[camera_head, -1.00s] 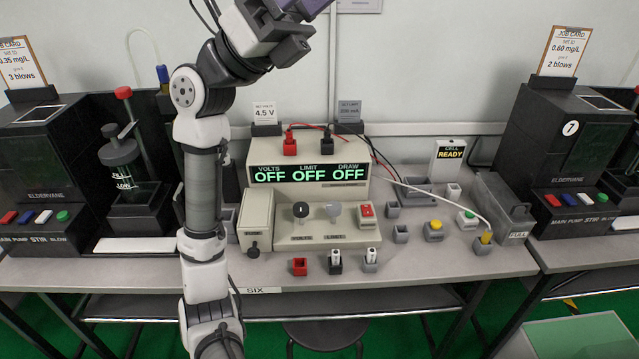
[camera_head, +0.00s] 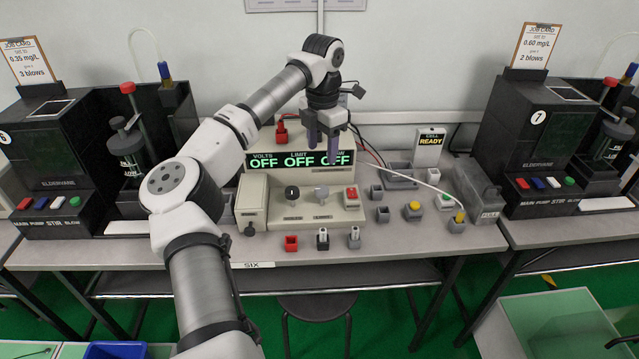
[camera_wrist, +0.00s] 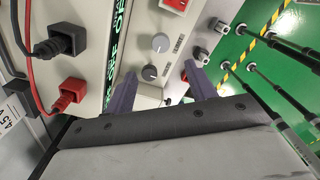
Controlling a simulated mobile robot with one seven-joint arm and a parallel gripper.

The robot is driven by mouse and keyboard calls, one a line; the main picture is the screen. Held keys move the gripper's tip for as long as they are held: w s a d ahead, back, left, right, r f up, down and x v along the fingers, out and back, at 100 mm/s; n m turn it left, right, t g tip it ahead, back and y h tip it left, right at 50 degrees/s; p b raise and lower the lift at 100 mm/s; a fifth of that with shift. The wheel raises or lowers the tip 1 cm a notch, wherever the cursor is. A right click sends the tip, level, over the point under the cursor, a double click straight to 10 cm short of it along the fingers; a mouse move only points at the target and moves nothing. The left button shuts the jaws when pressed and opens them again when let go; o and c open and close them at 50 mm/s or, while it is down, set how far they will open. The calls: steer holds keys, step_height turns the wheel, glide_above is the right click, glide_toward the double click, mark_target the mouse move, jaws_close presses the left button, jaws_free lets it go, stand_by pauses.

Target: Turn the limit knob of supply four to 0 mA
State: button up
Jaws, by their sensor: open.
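The grey limit knob (camera_head: 321,191) sits right of the dark volts knob (camera_head: 292,192). The wrist view also shows the limit knob (camera_wrist: 160,42) and volts knob (camera_wrist: 149,73). My gripper (camera_head: 322,158) is open and empty, fingers pointing down before the display, above and apart from the knobs. Its purple fingers also show in the wrist view (camera_wrist: 160,70).
A red switch (camera_head: 351,196) is right of the knobs. Red (camera_wrist: 71,91) and black (camera_wrist: 68,40) plugs with cables are on the supply's top. Small sockets (camera_head: 323,239) stand in front. A stool (camera_head: 315,306) is below the bench.

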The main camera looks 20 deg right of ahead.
mark_target(322, 189)
step_height(322, 189, down, 12)
steer(key=shift+r+p, duration=0.1)
steer(key=shift+p, duration=0.95)
steer(key=c, duration=1)
